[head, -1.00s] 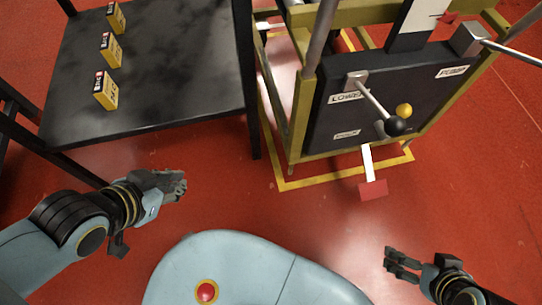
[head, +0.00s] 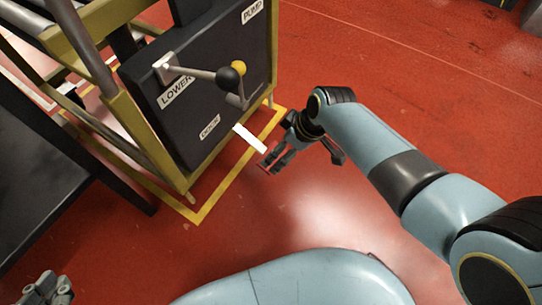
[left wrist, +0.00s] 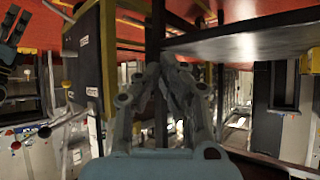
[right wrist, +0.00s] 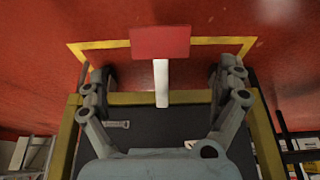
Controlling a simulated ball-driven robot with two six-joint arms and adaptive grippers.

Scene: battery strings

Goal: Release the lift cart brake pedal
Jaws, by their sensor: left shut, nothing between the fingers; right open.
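The brake pedal is a white stem (head: 249,138) with a red pad, low on the front of the lift cart (head: 205,95). In the head view my right gripper (head: 274,160) is at the pedal's outer end and hides most of the pad. In the right wrist view the red pad (right wrist: 160,42) shows whole, with the white stem (right wrist: 161,85) between the spread fingers of my open right gripper (right wrist: 162,73). I cannot tell whether it touches the pad. My left gripper (head: 48,290) is shut and empty at the bottom left, away from the cart.
A lever with a black ball (head: 228,79) and a yellow ball (head: 240,67) stick out from the cart's panel above the pedal. A black table (head: 35,185) stands at the left. Yellow tape (head: 226,187) borders the cart.

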